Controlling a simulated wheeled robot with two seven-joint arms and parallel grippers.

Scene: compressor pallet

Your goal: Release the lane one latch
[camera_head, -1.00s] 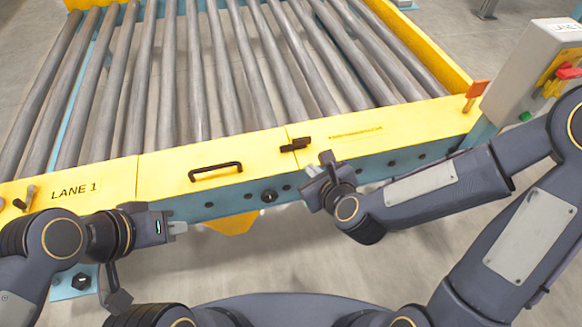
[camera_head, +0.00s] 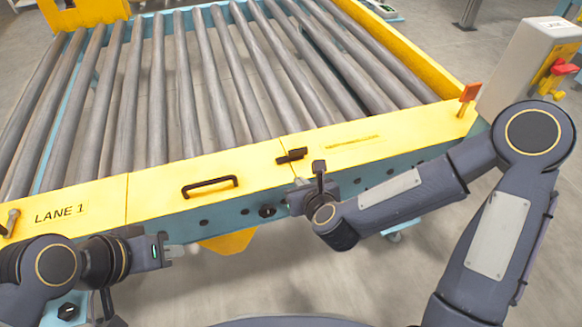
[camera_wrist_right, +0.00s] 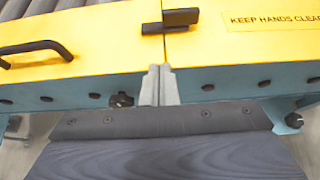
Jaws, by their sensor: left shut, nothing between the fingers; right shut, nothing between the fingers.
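The dark latch (camera_head: 291,156) sits on the front yellow panel, at the seam between two panel sections. In the right wrist view the latch (camera_wrist_right: 172,21) is at top centre, a bar lying across the seam. My right gripper (camera_head: 300,182) is shut and empty, just below the latch and in front of the panel edge. Its closed fingers (camera_wrist_right: 159,85) point at the seam, with a visible gap to the latch. My left gripper (camera_head: 172,250) is shut and empty, low in front of the panel, below the black handle (camera_head: 210,187). The LANE 1 label (camera_head: 60,213) is at left.
The conveyor rollers (camera_head: 180,90) lie behind the yellow panel (camera_head: 150,197). A small lever (camera_head: 11,220) is at far left. Floor shows below the panel.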

